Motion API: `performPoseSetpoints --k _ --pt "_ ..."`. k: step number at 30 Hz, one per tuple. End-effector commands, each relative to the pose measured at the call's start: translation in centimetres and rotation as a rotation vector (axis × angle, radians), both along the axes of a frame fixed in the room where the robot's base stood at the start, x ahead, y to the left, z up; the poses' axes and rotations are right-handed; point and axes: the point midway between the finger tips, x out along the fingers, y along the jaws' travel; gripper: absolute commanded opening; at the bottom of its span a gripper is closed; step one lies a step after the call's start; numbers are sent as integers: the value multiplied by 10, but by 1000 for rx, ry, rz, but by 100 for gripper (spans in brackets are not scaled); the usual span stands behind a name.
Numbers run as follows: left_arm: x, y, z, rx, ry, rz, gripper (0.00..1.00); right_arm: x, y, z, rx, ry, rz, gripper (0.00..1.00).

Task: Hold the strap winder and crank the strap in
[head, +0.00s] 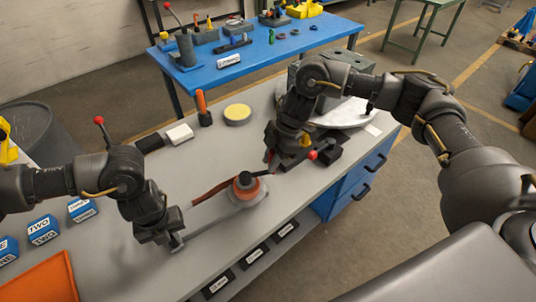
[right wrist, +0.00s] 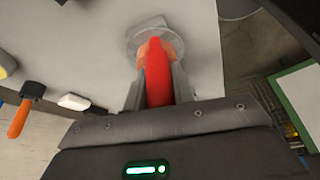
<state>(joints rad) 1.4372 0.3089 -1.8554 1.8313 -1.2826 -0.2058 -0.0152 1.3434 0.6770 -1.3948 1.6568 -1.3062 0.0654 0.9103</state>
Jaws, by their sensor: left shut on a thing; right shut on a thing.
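The strap winder (head: 222,216) lies on the grey bench, with a grey handle at its left end and a round drum with an orange hub (head: 246,191) at its right end. A brown strap (head: 212,192) runs left from the drum. My left gripper (head: 174,241) is shut on the winder's grey handle. My right gripper (head: 271,164) is shut on the red crank knob (right wrist: 157,72), beside the drum's black crank arm. In the right wrist view the knob stands between the fingers, with the orange hub behind it. The fingers hide part of the knob.
A red-knobbed black fixture (head: 327,151) is right of my right gripper.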

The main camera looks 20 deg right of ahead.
Motion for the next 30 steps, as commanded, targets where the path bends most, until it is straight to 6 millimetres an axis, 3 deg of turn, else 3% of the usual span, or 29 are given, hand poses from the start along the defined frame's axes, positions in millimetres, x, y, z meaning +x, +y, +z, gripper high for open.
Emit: performPoseSetpoints --k 6,15,16,21,30 --pt "-1 -1 0 -2 1 -3 0 -11 4 0 4 2 -119 0" --pt "0 -2 0 -3 0 -3 0 -11 5 0 5 2 -129 0" --pt "0 -2 0 -3 0 -3 0 -11 5 0 5 1 -128 26" --pt "0 -2 0 -3 0 -3 0 -11 4 0 3 2 -129 47" --pt "0 -1 0 -1 0 -2 0 -10 3 3 2 0 -131 47"
